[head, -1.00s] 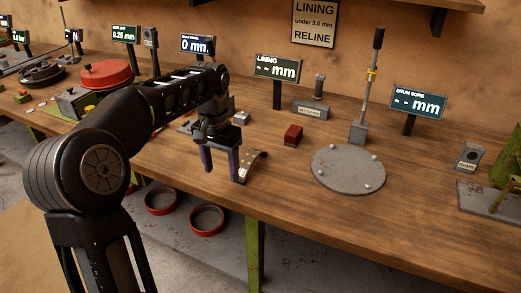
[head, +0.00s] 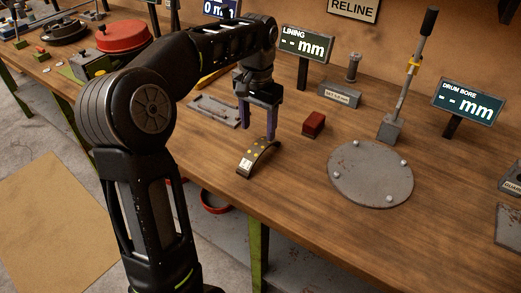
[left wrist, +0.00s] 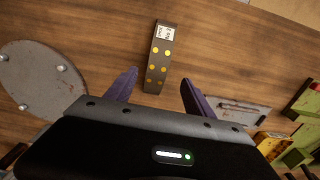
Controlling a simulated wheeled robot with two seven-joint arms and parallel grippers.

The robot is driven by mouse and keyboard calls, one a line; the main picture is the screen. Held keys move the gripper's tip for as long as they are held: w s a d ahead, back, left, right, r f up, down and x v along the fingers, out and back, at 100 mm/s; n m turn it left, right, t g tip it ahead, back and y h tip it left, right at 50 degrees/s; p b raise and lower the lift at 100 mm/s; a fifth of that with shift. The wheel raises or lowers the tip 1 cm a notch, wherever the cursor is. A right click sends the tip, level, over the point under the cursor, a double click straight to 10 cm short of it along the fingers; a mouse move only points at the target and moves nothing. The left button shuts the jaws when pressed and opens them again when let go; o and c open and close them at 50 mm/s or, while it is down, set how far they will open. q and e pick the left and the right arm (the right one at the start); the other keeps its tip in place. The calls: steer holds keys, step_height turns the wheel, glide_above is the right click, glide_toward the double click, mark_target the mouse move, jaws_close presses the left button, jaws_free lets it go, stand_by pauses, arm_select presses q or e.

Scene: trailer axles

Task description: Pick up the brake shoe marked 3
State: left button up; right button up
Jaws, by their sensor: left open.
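A brake shoe (head: 258,157), a dark curved piece with yellow dots and a white label, lies on the wooden bench near its front edge. It also shows in the left wrist view (left wrist: 157,62); the label print is too small to read surely. My left gripper (head: 257,132) is open and empty, fingers pointing down, above and just behind the shoe. In the left wrist view the purple fingers (left wrist: 158,90) spread to either side of the shoe's near end. My right gripper is not in view.
A red block (head: 314,124) and a round grey plate with studs (head: 371,174) lie to the right. A flat grey plate (head: 213,111) lies to the left. The LINING display (head: 305,44) and a lever post (head: 390,128) stand behind.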

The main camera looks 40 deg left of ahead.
mark_target(259, 146)
arm_select(q)
steer(key=shift+f, duration=1.1)
steer(key=shift+d+f+p, duration=0.15)
steer(key=shift+f+p, duration=0.05)
steer(key=shift+f, duration=1.1)
steer(key=shift+d+f+p, duration=0.1)
steer(key=shift+f+p, duration=0.05)
steer(key=shift+f, duration=1.15)
steer(key=shift+s, duration=0.1)
jaws_close()
